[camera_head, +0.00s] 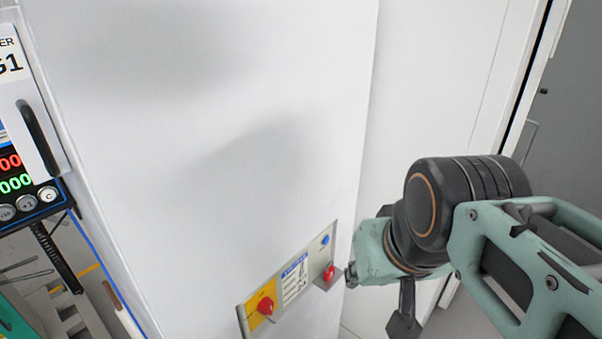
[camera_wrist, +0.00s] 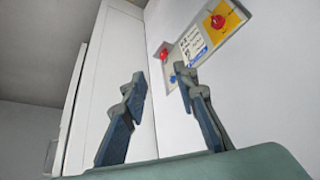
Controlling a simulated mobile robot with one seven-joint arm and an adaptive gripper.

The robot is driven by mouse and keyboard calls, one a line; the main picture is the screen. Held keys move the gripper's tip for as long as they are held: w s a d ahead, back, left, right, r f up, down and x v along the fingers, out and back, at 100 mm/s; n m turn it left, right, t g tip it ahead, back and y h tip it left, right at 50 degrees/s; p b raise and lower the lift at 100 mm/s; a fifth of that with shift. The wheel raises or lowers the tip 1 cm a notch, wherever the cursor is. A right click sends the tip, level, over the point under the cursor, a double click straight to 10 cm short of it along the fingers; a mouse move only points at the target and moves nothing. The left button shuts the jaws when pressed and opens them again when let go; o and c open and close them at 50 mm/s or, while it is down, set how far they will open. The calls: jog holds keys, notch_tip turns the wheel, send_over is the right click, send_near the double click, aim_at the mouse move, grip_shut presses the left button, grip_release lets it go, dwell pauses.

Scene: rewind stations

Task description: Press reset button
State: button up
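A control panel (camera_head: 257,297) is mounted low on the white wall. It has a small blue button (camera_head: 325,240) at its upper right, a red knob (camera_head: 329,272) below that, and a larger red mushroom button (camera_head: 265,306) on a yellow plate at the left. No button is clearly marked as reset. My gripper (camera_head: 376,302) is just right of the panel in the head view, apart from the blue button. In the wrist view my gripper (camera_wrist: 160,80) has its fingers apart and empty. The panel (camera_wrist: 202,36) shows beyond the right finger, its red mushroom button (camera_wrist: 217,21) at upper right.
A white wall (camera_head: 230,120) fills the middle of the head view. A machine console (camera_head: 25,175) with red and green digits and several buttons stands at the left edge. A white door or wall panel (camera_head: 440,80) is behind my arm. The space before the panel looks clear.

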grip_shut()
dwell(1.2)
